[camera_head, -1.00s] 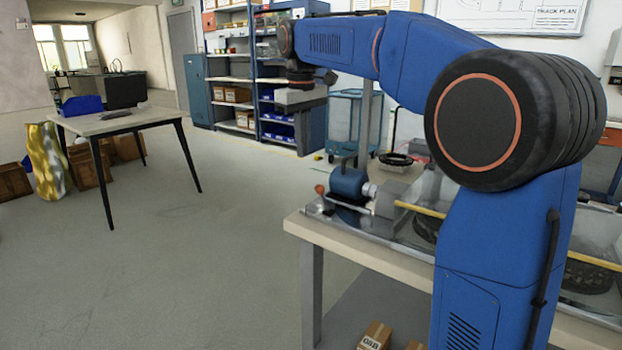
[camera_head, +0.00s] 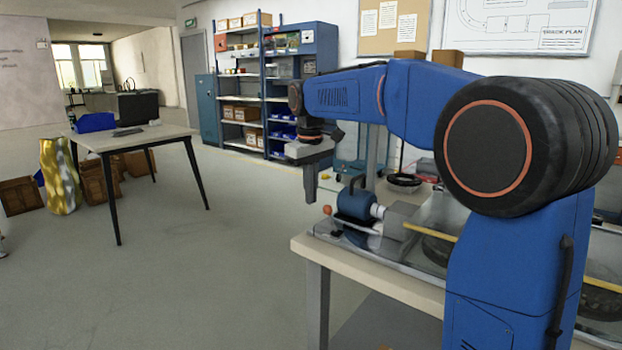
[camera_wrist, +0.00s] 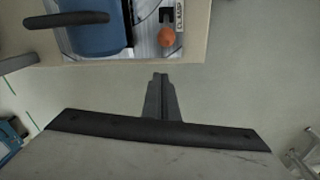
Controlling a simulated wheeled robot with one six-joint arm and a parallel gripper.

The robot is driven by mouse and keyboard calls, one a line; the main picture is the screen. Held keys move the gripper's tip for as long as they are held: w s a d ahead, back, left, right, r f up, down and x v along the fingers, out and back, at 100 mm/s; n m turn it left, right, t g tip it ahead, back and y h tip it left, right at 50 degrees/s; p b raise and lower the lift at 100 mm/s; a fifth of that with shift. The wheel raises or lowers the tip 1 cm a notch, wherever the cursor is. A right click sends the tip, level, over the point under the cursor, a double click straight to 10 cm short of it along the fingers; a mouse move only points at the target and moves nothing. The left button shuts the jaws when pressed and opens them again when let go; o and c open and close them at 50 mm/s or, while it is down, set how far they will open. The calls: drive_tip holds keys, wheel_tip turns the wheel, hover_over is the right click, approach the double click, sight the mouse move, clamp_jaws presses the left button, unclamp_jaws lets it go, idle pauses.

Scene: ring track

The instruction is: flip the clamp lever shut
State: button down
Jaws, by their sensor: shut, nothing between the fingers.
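The clamp lever shows as an orange ball knob (camera_head: 327,210) at the left end of the bench fixture. In the wrist view the knob (camera_wrist: 166,37) sits at the bench's edge, beside a dark metal piece and a "CLAMP" label. Its lever arm is hard to make out. A blue cylindrical unit (camera_head: 356,203) with a dark handle stands beside it; it also shows in the wrist view (camera_wrist: 98,38). My gripper (camera_head: 311,200) points down, shut and empty, just off the bench's left end. In the wrist view its fingertips (camera_wrist: 160,75) are apart from the knob, over floor.
The bench (camera_head: 318,250) carries a clear-covered track with a yellow bar (camera_head: 432,229). Another table (camera_head: 128,139) with a blue bin stands at left. Shelves (camera_head: 262,90) stand at the back.

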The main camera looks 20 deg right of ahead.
sight(330, 217)
drive_tip(key=shift+f, duration=0.9)
drive_tip(key=shift+s+d+f, duration=0.1)
drive_tip(key=shift+s+d, duration=0.1)
drive_tip(key=shift+s, duration=0.05)
drive_tip(key=shift+s+d+r, duration=0.3)
drive_tip(key=shift+s+d, duration=0.05)
drive_tip(key=shift+s, duration=0.35)
drive_tip(key=shift+s+d+r, duration=0.25)
drive_tip(key=shift+s+d, duration=0.05)
drive_tip(key=shift+s, duration=0.4)
drive_tip(key=shift+s, duration=0.1)
